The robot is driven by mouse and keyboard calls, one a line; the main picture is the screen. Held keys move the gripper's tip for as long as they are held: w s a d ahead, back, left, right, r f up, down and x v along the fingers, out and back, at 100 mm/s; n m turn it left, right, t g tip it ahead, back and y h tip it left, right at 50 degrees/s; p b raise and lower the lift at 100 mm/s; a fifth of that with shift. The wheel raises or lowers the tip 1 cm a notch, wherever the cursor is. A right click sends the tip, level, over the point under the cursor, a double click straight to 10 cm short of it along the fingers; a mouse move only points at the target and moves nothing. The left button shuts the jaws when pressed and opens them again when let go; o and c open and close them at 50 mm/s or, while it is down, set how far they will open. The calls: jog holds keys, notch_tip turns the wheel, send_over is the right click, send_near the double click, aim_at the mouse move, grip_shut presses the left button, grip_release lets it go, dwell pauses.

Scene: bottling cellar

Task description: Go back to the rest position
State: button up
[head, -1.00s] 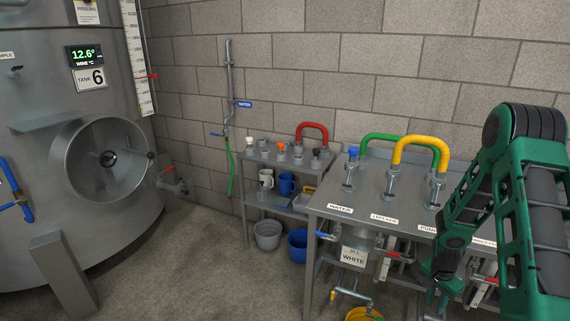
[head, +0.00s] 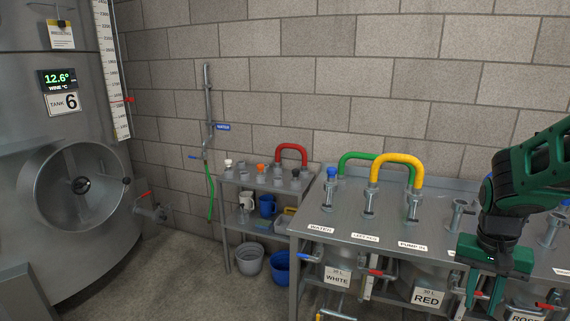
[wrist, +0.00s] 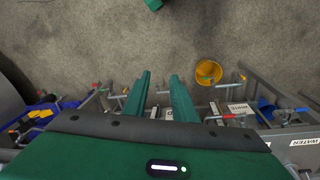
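My green gripper (head: 483,290) hangs pointing down at the front edge of the steel manifold table (head: 340,215), at the right of the head view. In the wrist view its two fingers (wrist: 160,95) stand apart with nothing between them. The gripper is open and empty. My arm comes in from the right edge and partly hides the right side of the table.
Yellow (head: 398,158) and green (head: 352,160) bent pipes stand on the table. Valves and WHITE (head: 338,275) and RED (head: 428,297) signs line its front. A yellow bucket (wrist: 208,72) is on the floor. A shelf (head: 235,180) stands left; floor before the tank is clear.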

jog(key=s+a+r+n, duration=0.1)
jog(key=s+a+r, duration=0.1)
jog(key=s, duration=0.4)
jog(key=s+a+r+n+y, duration=0.1)
jog(key=s+a+r, duration=0.2)
jog(key=s, duration=0.3)
jog(key=shift+s+a+y, duration=0.25)
jog(key=shift+s+y, duration=0.05)
jog(key=shift+s, duration=0.05)
jog(key=shift+w+f, duration=0.3)
jog(key=shift+w, duration=0.35)
